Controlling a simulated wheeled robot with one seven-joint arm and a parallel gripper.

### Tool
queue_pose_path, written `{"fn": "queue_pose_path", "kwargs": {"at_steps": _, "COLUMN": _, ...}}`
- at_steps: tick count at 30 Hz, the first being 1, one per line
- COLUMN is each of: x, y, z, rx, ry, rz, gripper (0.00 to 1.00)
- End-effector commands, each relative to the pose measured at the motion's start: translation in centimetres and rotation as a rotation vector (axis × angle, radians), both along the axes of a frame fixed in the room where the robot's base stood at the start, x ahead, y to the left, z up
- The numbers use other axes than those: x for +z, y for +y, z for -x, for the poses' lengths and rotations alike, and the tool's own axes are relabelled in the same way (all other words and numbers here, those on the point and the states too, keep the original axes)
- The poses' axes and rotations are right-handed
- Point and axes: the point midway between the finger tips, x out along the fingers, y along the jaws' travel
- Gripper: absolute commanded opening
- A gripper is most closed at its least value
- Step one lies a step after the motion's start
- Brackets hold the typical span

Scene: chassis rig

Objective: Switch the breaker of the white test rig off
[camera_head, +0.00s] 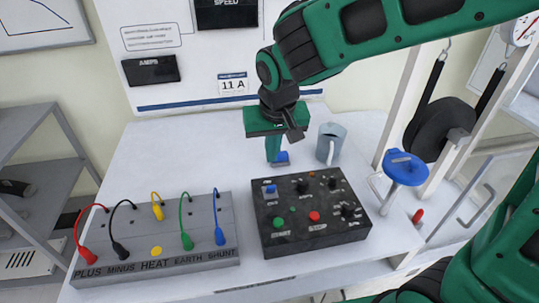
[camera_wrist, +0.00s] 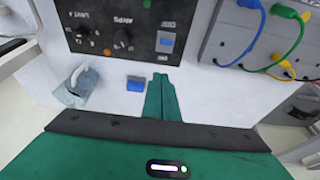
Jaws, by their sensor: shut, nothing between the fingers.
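My gripper (camera_head: 273,160) points down over the white table of the rig (camera_head: 165,150), its green fingers closed together and empty. In the wrist view the shut fingers (camera_wrist: 162,80) reach toward the white surface. A small blue switch piece (camera_head: 283,158) is just right of the fingers in the head view, partly hidden by them. In the wrist view it shows as a blue block (camera_wrist: 136,85) left of the fingertips, with a visible gap. A second blue switch (camera_head: 270,189) is on the black control box (camera_head: 310,235). I cannot tell either switch's position, or whether the fingers touch anything.
A grey terminal board (camera_head: 150,265) with coloured leads stands front left. A grey mug (camera_head: 331,143) stands behind the box. A blue round handle (camera_head: 405,167) and a black hanging piece (camera_head: 440,128) are at the right. The table's left back is clear.

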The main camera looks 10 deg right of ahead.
Motion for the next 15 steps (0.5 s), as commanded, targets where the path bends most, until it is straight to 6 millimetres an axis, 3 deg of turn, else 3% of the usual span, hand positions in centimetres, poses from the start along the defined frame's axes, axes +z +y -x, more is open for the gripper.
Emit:
{"fn": "queue_pose_path", "kwargs": {"at_steps": 7, "x": 2.7, "y": -0.2, "z": 2.5, "rx": -0.002, "ry": -0.002, "rz": -0.002, "gripper": 0.0}}
{"fn": "queue_pose_path", "kwargs": {"at_steps": 15, "x": 3.6, "y": -0.3, "z": 3.4, "rx": -0.001, "ry": 0.0, "rz": 0.0, "gripper": 0.0}}
